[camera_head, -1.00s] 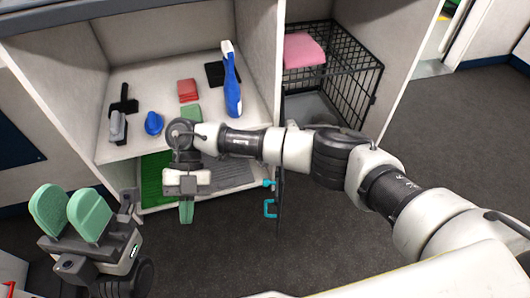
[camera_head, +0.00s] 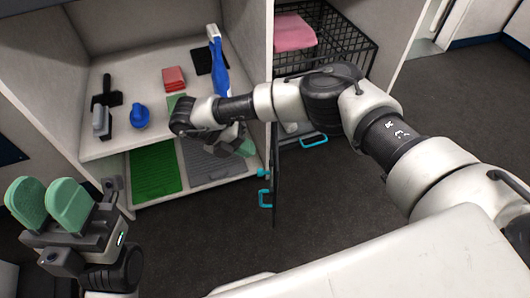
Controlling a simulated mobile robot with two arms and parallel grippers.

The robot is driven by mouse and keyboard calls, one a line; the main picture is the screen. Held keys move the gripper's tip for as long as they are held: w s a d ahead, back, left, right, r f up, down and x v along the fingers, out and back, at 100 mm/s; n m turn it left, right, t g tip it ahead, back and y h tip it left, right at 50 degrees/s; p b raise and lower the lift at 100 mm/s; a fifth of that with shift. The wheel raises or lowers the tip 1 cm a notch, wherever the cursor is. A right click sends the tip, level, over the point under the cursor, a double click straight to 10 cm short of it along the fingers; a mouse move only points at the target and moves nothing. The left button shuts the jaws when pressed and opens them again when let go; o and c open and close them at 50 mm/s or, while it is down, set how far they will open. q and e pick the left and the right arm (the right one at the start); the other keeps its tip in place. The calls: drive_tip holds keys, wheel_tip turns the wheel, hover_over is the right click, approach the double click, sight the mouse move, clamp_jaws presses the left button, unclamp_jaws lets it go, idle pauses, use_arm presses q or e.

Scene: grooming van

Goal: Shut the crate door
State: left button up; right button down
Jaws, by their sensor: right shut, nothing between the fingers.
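The black wire crate (camera_head: 345,42) sits in the right bay of the cabinet. Its door (camera_head: 275,185) stands swung out toward me, seen almost edge-on as a thin dark panel, with a cyan handle (camera_head: 265,198) on its left side. My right gripper (camera_head: 246,148) is shut and empty. Its green fingertips point right, left of the door and apart from it in the picture; depth is hard to judge. My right arm hides part of the crate's front. My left gripper (camera_head: 48,205) is open and empty at the lower left, its green pads upward.
A pink folded cloth (camera_head: 293,32) lies on the crate, and another cyan handle (camera_head: 314,141) shows low at its front. Left shelf: blue bottle (camera_head: 219,70), red cloths (camera_head: 174,78), blue brush (camera_head: 139,116). Green mat (camera_head: 155,170) and grey mat (camera_head: 210,160) lie below. Floor (camera_head: 190,240) is clear.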

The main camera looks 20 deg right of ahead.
drive_tip(key=shift+s+d+f+b, duration=0.15)
drive_tip(key=shift+s+d, duration=0.1)
drive_tip(key=shift+d, duration=0.5)
drive_tip(key=shift+s+d+f+b, duration=0.1)
drive_tip(key=shift+s+d, duration=0.15)
drive_tip(key=shift+d, duration=0.5)
drive_tip(key=shift+s+d+f+b, duration=0.15)
drive_tip(key=shift+s+d, duration=0.1)
drive_tip(key=shift+d, duration=0.5)
drive_tip(key=shift+r, duration=0.1)
